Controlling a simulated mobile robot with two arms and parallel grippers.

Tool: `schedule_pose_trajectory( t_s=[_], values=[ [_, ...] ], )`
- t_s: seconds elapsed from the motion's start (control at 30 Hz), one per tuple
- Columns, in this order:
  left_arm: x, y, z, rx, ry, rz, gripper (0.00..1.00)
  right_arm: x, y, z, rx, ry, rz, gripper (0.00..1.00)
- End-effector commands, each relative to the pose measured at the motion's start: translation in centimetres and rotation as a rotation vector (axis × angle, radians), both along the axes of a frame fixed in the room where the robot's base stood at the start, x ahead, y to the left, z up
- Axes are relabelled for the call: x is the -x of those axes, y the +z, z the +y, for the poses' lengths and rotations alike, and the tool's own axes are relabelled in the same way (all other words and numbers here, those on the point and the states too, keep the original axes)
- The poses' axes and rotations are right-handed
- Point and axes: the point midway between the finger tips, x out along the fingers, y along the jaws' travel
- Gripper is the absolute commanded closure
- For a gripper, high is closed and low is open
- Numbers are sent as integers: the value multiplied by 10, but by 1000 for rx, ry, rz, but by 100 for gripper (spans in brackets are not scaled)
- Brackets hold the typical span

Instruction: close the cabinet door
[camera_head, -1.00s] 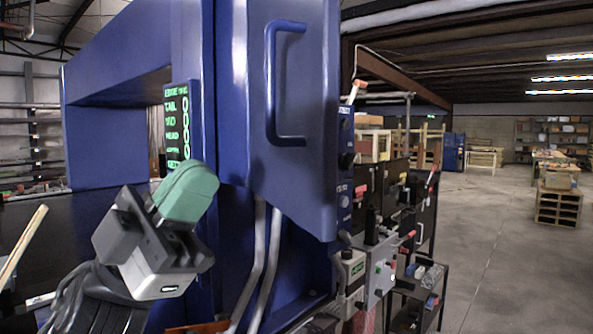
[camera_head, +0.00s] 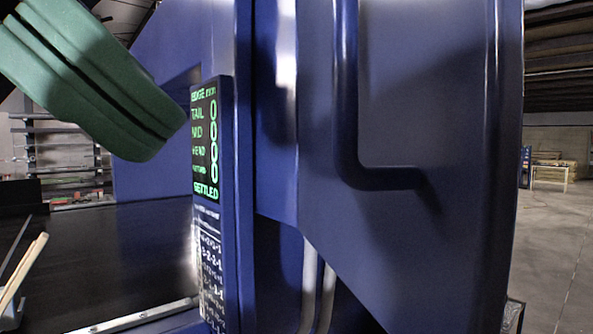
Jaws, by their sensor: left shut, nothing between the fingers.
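The blue cabinet door (camera_head: 440,130) fills the right half of the view, close to me. It stands out at an angle from the blue frame, and its lower edge slants down to the right. Its blue bar handle (camera_head: 346,110) runs down the face, with the top cut off by the picture edge. My left gripper (camera_head: 152,138) comes in at the upper left. Its green fingers are shut and empty, left of the display panel and well apart from the door and handle in the picture. My right gripper is not in view.
A display panel (camera_head: 205,150) with green text is on the blue frame between my left gripper and the door. Grey pipes (camera_head: 310,285) show below the door. A dark conveyor surface (camera_head: 115,250) lies at the left. Open floor (camera_head: 560,260) shows at the far right.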

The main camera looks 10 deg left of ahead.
Motion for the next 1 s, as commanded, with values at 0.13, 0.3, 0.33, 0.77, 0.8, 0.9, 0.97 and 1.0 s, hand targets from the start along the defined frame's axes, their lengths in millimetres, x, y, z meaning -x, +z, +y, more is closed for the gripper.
schedule_pose_trajectory(
  t_s=[0.13,0.3,0.33,0.77,0.8,0.9,0.97,1.0],
  values=[
    [-5,-15,-16,-4,-6,1,100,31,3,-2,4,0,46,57],
    [-14,-40,-42,-5,-9,2,100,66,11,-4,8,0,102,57],
    [-16,-44,-47,-4,-9,3,100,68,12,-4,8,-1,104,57],
    [-34,-63,-99,0,-9,2,100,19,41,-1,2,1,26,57],
    [-35,-63,-101,0,-9,2,100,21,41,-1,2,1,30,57],
    [-35,-64,-103,1,-9,2,100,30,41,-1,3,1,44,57],
    [-36,-65,-103,1,-9,2,100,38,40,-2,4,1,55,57],
    [-36,-65,-103,1,-9,2,100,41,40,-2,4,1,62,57]
  ],
)
